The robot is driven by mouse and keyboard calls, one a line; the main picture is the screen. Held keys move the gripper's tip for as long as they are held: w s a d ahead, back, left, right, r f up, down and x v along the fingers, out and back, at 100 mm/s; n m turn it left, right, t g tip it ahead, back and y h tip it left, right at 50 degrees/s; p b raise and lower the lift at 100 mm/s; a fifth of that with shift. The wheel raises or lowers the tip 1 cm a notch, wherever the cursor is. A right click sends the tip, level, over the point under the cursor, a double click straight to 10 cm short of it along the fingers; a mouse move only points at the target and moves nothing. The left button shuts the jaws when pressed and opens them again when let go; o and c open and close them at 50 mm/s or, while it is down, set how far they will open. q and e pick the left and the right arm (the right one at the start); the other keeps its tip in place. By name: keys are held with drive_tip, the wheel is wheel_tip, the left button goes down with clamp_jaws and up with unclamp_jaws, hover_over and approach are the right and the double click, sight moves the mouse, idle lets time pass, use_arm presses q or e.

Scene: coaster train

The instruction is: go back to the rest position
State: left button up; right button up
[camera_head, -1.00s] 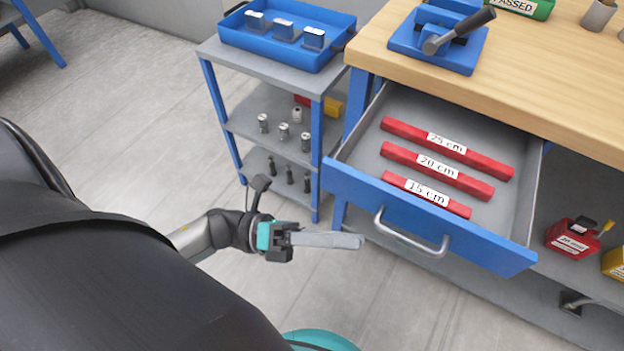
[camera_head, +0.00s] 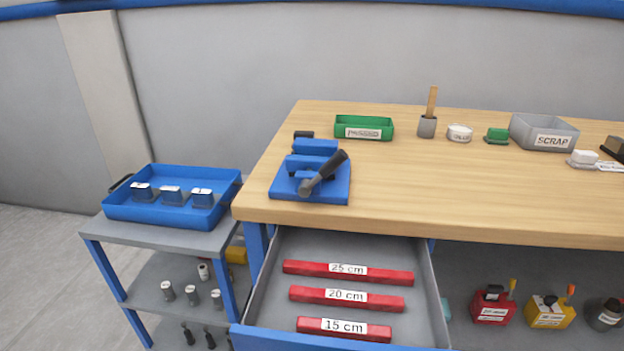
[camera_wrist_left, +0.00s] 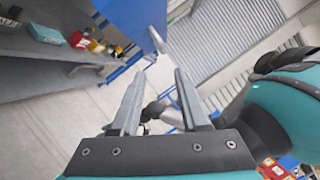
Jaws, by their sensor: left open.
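My left gripper (camera_wrist_left: 157,95) shows in the left wrist view with its two long grey fingers apart and nothing between them. It hangs over the grey floor, with a shelf to its left. Neither gripper shows in the head view now. The open drawer (camera_head: 437,310) at the bench holds three red bars, labelled 25 cm (camera_head: 300,268), 20 cm (camera_head: 310,294) and 15 cm (camera_head: 315,325). A dark arm part of mine shows beyond the fingers in the wrist view.
The wooden bench (camera_head: 440,190) carries a blue vise (camera_head: 330,190), a green tray (camera_head: 364,122) and a grey SCRAP bin (camera_head: 545,135). A cart (camera_head: 150,233) with a blue tray (camera_head: 150,212) stands left. Red (camera_head: 491,308) and yellow (camera_head: 550,312) containers sit under the bench.

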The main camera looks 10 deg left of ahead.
use_arm(q)
drive_tip(key=w+a+f+n+t+y+p, duration=0.1)
drive_tip(key=w+a+f+n+t+y, duration=0.25)
drive_tip(key=f+n+y, duration=0.35)
drive_tip(key=w+a+f+n+t+y+p, duration=0.1)
drive_tip(key=w+a+f+n+t+y, duration=0.3)
drive_tip(key=n, duration=0.5)
drive_tip(key=s+a+f+n+g+y+p, duration=0.1)
drive_tip(key=a+f+n+y, duration=0.1)
drive_tip(key=f+n, duration=0.25)
drive_tip(key=s+a+f+n+g+y+p, duration=0.1)
drive_tip(key=a+f+n+g+y, duration=0.15)
drive_tip(key=f, duration=0.35)
drive_tip(key=s+d+f+n+g+y+p, duration=0.1)
drive_tip(key=s+f+n+g, duration=0.3)
drive_tip(key=s, duration=0.5)
drive_tip(key=s+f+n+g+y+p, duration=0.1)
drive_tip(key=s+f+n+g+y, duration=0.2)
drive_tip(key=s+f+n+g, duration=0.2)
drive_tip(key=s+f+n, duration=0.3)
drive_tip(key=s+f, duration=0.2)
drive_tip(key=shift+d+f, duration=0.2)
drive_tip(key=shift+d, duration=0.15)
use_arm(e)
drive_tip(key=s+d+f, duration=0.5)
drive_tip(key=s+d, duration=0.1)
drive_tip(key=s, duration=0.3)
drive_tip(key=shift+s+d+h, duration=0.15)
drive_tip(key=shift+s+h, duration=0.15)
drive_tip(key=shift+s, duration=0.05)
